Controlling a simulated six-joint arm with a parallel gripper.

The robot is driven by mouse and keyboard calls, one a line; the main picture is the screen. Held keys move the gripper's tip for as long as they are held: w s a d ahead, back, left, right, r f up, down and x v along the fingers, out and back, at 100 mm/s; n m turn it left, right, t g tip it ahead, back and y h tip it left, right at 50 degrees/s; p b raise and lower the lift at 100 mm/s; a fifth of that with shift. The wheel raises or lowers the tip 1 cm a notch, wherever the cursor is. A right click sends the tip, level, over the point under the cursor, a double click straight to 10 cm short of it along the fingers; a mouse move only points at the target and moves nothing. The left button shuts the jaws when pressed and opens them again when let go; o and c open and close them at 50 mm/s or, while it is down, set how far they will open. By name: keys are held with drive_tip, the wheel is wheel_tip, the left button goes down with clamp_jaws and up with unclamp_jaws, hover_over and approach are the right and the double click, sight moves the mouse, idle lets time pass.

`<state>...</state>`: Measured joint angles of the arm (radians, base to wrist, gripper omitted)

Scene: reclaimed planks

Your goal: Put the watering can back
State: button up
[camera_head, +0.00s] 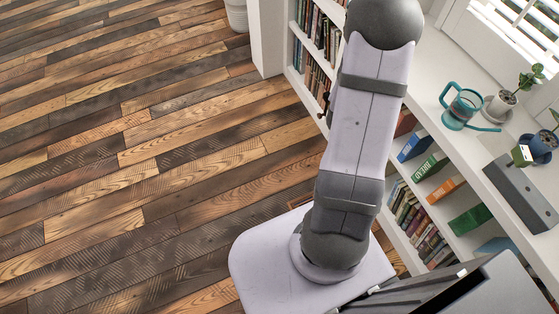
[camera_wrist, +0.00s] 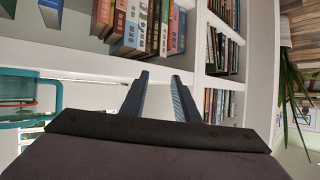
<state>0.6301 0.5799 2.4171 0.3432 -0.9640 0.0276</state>
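The teal watering can (camera_head: 462,108) stands on the white top of the bookcase (camera_head: 432,84), by the window in the head view. Its long thin spout points to the right, toward the plants. In the wrist view, part of the can (camera_wrist: 28,92) shows at the left edge, cut off by the frame. My gripper (camera_wrist: 160,77) is open, with nothing between its fingers. It points at the bookshelves, off to the right of the can in the wrist view. My arm hides the gripper in the head view.
A long grey box (camera_head: 520,188) lies nearer. Books (camera_head: 418,222) fill shelves below. The wooden floor (camera_head: 130,160) at left is clear. Long green leaves (camera_wrist: 290,85) hang at right in the wrist view.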

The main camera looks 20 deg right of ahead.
drive_tip(key=w+a+n+g+y, duration=0.15)
drive_tip(key=a+n+y, duration=0.65)
drive_tip(key=a, duration=1.6)
drive_tip(key=s+a+r+n+g+y, duration=0.1)
drive_tip(key=s+a+n+g, duration=0.1)
drive_tip(key=s+a, duration=0.3)
drive_tip(key=s+a+r+n+g+y, duration=0.1)
drive_tip(key=s+a+g, duration=0.3)
drive_tip(key=s, duration=0.5)
drive_tip(key=shift+s+a+r+n, duration=0.15)
drive_tip(key=shift+s+a+n, duration=0.2)
drive_tip(key=shift+a, duration=0.2)
drive_tip(key=shift+w, duration=0.1)
wheel_tip(320, 180, up, 20)
drive_tip(key=p, duration=1.9)
drive_tip(key=shift+f+p, duration=0.2)
drive_tip(key=shift+p, duration=0.1)
